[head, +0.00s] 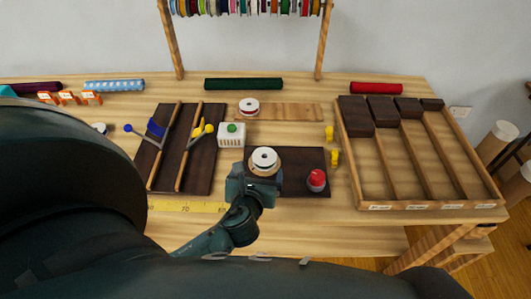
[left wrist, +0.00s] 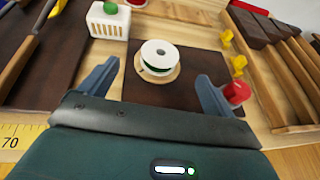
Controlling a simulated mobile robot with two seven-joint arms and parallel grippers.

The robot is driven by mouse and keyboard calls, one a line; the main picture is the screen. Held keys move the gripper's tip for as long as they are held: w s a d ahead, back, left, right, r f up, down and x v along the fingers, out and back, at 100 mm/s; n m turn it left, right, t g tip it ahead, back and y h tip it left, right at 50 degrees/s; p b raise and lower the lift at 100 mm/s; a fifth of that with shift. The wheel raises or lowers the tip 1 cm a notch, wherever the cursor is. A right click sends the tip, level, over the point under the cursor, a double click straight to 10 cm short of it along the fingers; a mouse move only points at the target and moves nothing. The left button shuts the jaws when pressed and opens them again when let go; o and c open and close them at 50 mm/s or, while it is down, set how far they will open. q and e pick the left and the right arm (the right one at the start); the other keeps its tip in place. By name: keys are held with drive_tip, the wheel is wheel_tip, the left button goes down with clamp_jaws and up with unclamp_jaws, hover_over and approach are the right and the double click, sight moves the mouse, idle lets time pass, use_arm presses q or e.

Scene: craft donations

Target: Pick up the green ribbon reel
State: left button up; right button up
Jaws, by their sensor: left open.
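The green ribbon reel (head: 264,157) has white flanges with dark green ribbon between them. It lies flat on a round wooden base (left wrist: 153,77) on the dark mat (head: 297,160). The reel also shows in the left wrist view (left wrist: 160,52). My left gripper (head: 254,177) is open, with its wrist close to the near side of the reel. In the left wrist view its two fingers (left wrist: 158,82) stand wide apart, one on each side of the reel's near side, with nothing held. My right gripper is not in view.
A red-knobbed object (head: 317,180) stands right of the reel, near my right-hand finger. A white box with a green button (head: 231,136) is left behind. Another reel (head: 248,106) lies on a wooden plank. A divided wooden tray (head: 424,207) fills the right.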

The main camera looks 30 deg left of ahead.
sight(265, 154)
use_arm(q)
drive_tip(key=x, duration=0.5)
drive_tip(key=shift+w+a+f, duration=0.1)
drive_tip(key=shift+w+f, duration=0.1)
drive_tip(key=shift+w, duration=0.1)
drive_tip(key=x, duration=0.5)
drive_tip(key=shift+f, duration=0.35)
drive_tip(key=shift+s, duration=0.1)
drive_tip(key=c, duration=1.1)
drive_tip(key=shift+r, duration=0.1)
drive_tip(key=shift+c, duration=0.2)
wheel_tip(265, 154, up, 10)
